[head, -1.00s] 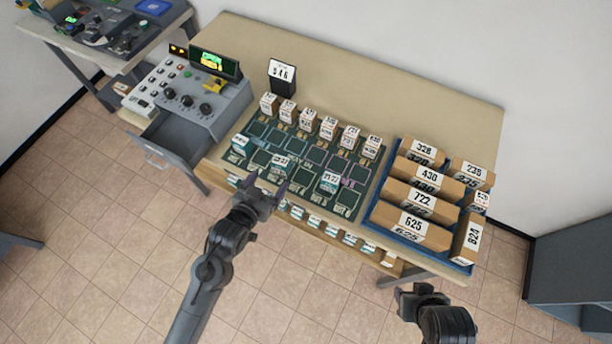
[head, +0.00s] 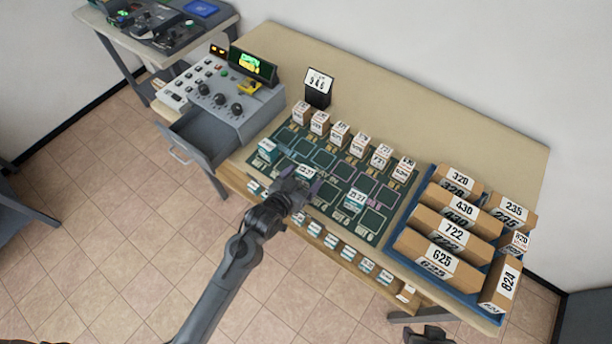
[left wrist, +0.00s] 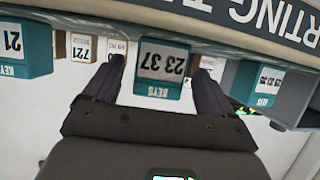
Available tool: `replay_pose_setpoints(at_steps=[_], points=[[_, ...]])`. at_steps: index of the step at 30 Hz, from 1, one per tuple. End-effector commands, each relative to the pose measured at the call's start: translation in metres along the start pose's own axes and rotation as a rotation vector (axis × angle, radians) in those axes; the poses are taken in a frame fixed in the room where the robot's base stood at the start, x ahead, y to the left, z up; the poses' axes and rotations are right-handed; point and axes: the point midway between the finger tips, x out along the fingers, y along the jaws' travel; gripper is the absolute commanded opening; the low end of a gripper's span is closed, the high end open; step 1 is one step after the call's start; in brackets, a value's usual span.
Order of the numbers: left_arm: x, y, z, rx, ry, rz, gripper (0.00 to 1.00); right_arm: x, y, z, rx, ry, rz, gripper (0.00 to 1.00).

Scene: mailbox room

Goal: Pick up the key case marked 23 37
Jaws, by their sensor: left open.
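The teal key case marked 23 37 (left wrist: 162,68) appears upside down in the left wrist view, between my two fingers. In the head view it stands on the dark sorting mat (head: 318,158), partly hidden by my left gripper (head: 303,187). My left gripper, also in the left wrist view (left wrist: 160,85), is open, with a finger on either side of the case. I cannot tell whether they touch it. My right gripper (head: 431,335) is only partly in view at the bottom edge, its jaws unclear.
Other teal cases stand on either side, at right (head: 357,199) and left (head: 267,149). Several small boxes line the mat's back edge (head: 361,143). A blue tray (head: 398,252) holds numbered cartons. A control console (head: 222,100) with an open drawer (head: 200,140) is at left.

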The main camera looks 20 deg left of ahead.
Motion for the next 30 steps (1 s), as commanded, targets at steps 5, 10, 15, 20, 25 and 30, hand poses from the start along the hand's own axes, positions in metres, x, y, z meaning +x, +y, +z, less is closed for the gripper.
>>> replay_pose_setpoints(at_steps=[5,10,15,20,25,30], points=[[0.025,0.001,-0.002,-0.002,0.001,0.0,0.85,0.005,0.0,0.002,0.0,-0.001,0.001,0.43],[0.038,0.001,-0.002,-0.001,0.0,0.0,0.85,0.007,0.0,0.002,0.002,-0.001,-0.001,0.43],[0.04,0.001,-0.002,-0.001,0.0,0.0,0.85,0.007,-0.001,0.002,0.006,0.0,-0.004,0.43],[0.04,0.001,-0.002,-0.001,0.0,0.0,0.77,0.007,-0.002,0.002,0.009,0.0,-0.007,0.43],[0.04,0.001,-0.002,-0.001,0.0,0.0,0.51,0.007,-0.003,0.002,0.011,0.0,-0.008,0.43],[0.04,0.001,-0.003,-0.001,0.001,0.0,0.27,0.007,-0.003,0.002,0.01,0.0,-0.008,0.43]])
